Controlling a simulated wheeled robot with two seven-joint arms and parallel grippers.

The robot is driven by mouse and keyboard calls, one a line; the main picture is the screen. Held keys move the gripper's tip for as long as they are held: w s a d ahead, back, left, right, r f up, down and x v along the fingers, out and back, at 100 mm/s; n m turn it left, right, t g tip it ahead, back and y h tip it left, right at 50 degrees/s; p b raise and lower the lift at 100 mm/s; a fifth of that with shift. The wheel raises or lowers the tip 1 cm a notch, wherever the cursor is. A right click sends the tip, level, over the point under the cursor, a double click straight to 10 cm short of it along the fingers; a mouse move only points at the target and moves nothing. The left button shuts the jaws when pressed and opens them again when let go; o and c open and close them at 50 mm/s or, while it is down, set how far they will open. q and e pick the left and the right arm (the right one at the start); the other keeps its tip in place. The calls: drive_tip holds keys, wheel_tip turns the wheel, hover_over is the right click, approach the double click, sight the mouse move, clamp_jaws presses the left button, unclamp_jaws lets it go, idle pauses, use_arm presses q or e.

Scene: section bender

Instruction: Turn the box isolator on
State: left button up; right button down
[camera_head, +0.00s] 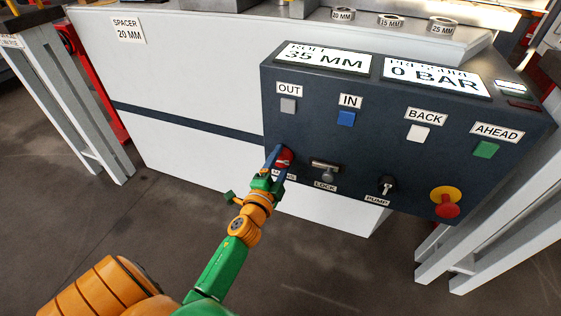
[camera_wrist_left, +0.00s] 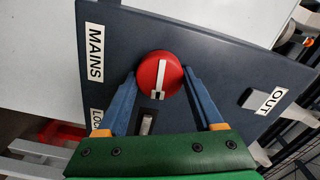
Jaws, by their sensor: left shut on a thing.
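The box isolator is a red round knob (camera_head: 284,157) above the MAINS label, at the lower left of the dark control panel. In the left wrist view the red knob (camera_wrist_left: 158,74) has a white bar running roughly along the line of the MAINS lettering (camera_wrist_left: 95,53). My left gripper (camera_head: 277,157) is shut on the knob, with one blue finger on each side of it. The left wrist view shows the fingertips (camera_wrist_left: 160,76) beside the knob's edges. In the head view the fingers hide part of the knob and its label. My right gripper is not in view.
The LOCK switch (camera_head: 324,170) is close to the right of the knob. The PUMP key switch (camera_head: 387,186) and a red emergency button (camera_head: 447,207) are further right. OUT, IN, BACK and AHEAD buttons sit above. Displays read 35 MM and 0 BAR.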

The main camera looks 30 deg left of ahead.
use_arm(q)
drive_tip(key=shift+f+m, duration=0.1)
drive_tip(key=shift+m, duration=0.5)
drive_tip(key=o, duration=1.4)
drive_tip(key=shift+c, duration=0.2)
drive_tip(key=v, duration=0.7)
